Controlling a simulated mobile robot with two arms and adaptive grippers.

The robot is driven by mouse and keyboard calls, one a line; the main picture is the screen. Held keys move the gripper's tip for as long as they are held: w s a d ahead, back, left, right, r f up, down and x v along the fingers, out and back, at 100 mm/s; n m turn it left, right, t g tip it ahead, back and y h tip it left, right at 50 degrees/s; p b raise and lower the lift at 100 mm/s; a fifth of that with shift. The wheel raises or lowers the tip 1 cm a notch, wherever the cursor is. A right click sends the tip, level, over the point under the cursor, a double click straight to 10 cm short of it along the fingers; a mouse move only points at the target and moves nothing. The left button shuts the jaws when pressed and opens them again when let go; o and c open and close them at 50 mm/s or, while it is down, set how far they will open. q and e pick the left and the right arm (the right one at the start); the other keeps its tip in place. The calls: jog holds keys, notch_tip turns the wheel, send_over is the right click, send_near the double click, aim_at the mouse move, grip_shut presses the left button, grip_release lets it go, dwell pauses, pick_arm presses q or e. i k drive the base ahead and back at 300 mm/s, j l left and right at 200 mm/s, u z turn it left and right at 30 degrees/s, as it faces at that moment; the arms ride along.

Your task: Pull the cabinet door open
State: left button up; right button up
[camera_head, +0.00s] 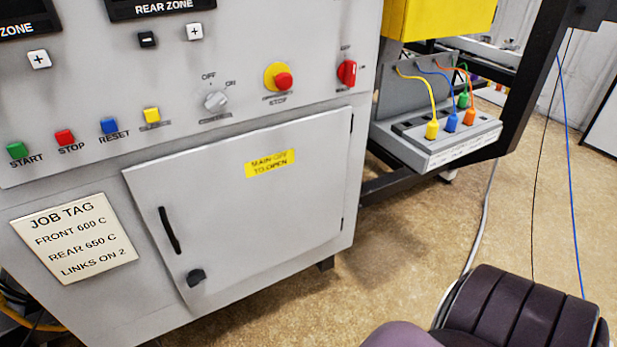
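The grey cabinet door (255,215) is in the lower front of the furnace control cabinet (60,105). It looks closed, lying against the cabinet front. A black vertical bar handle (169,230) is near its left edge. A dark turn latch (196,277) sits below the handle. A yellow label (270,163) on the door reads "MAIN OFF TO OPEN". The grey OFF/ON rotary switch (215,101) is on the panel above the door; its exact setting is hard to tell. Neither of my grippers is in view, and nothing visible touches the door.
A job tag (73,237) is left of the door. Panel buttons, a red emergency stop (283,81) and a red knob (347,72) are above. A plug box (435,140) with coloured leads stands at right. Bare floor (400,245) lies right of the cabinet. My purple-grey arm part shows bottom right.

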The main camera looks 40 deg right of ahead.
aim_at(234, 210)
jog(key=z, duration=0.95)
